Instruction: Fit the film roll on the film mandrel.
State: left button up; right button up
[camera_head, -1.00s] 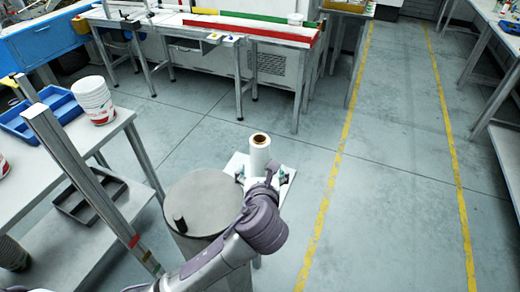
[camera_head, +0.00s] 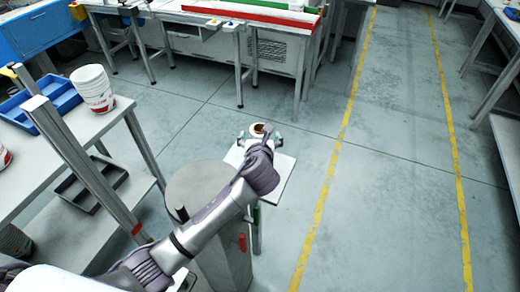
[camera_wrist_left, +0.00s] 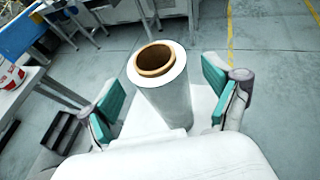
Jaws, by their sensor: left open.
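The film roll (camera_head: 258,128) is a white cylinder with a brown cardboard core. It stands upright on a small white stand, and my arm hides most of it in the head view. My left gripper (camera_head: 260,139) is open at the roll. In the left wrist view, its teal-padded fingers (camera_wrist_left: 163,97) are on either side of the roll (camera_wrist_left: 172,107), with gaps visible. A short dark peg (camera_head: 181,214) stands on a grey round-topped pillar; I cannot tell whether it is the film mandrel. My right gripper is not in view.
The white stand top (camera_head: 284,178) is close to the grey pillar (camera_head: 205,180). A bench at left holds white tubs (camera_head: 93,90) and a blue tray (camera_head: 50,104), with a metal post (camera_head: 85,165) in front. The floor on the right is clear.

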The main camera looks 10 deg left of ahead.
pick_arm(q)
jog(key=x, duration=0.2)
jog(key=shift+w+f, duration=0.15)
jog(key=shift+w, duration=0.1)
grip_shut()
dwell(0.3)
